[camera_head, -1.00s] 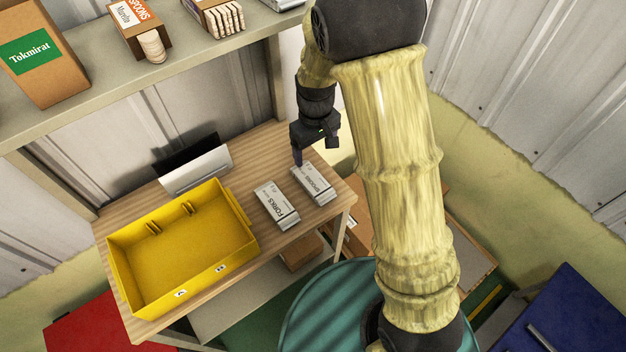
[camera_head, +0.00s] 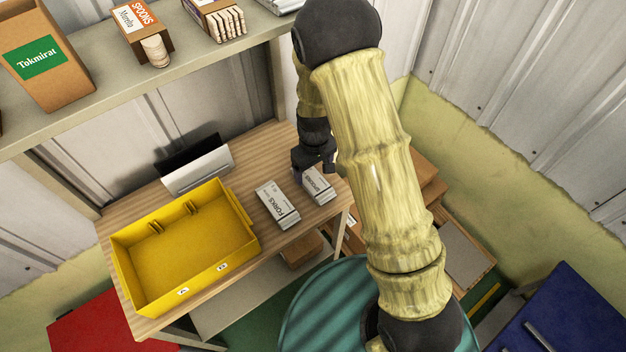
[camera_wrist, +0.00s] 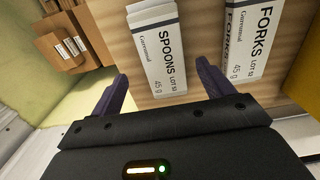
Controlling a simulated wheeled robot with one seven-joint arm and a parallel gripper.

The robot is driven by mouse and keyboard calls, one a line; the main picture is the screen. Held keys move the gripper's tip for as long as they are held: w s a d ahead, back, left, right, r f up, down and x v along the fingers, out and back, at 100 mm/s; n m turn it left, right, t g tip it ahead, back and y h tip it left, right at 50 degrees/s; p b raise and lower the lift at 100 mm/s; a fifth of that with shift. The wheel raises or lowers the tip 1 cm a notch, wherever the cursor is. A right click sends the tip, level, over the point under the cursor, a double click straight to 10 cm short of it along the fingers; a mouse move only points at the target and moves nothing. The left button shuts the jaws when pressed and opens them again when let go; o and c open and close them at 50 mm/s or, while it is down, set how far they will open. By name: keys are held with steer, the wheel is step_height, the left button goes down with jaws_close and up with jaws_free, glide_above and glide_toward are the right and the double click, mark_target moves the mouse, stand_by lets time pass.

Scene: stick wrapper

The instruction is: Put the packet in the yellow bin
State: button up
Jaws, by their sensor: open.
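Two white packets lie on the wooden table. The spoons packet (camera_head: 318,186) is at the right end, and it also shows in the wrist view (camera_wrist: 157,50). The forks packet (camera_head: 277,203) lies left of it, and it shows at the right of the wrist view (camera_wrist: 247,38). The yellow bin (camera_head: 185,240) stands empty on the left part of the table. My gripper (camera_wrist: 165,82) is open over the spoons packet, with one dark finger on each side of its near end. I cannot tell whether the fingers touch it. In the head view my gripper (camera_head: 313,165) partly hides that packet.
A grey-white holder (camera_head: 197,168) stands behind the bin. A shelf (camera_head: 200,50) with cardboard boxes hangs over the table's back. Brown boxes (camera_head: 425,175) stand right of the table, and a teal round drum (camera_head: 310,310) is in front.

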mark_target(313, 179)
step_height(313, 179, down, 4)
steer(key=shift+s+a+p, duration=0.15)
steer(key=shift+p, duration=0.25)
steer(key=shift+c, duration=0.4)
steer(key=c, duration=1.1)
steer(key=shift+o, duration=0.2)
step_height(313, 179, up, 10)
steer(key=b, duration=0.1)
stand_by(0.3)
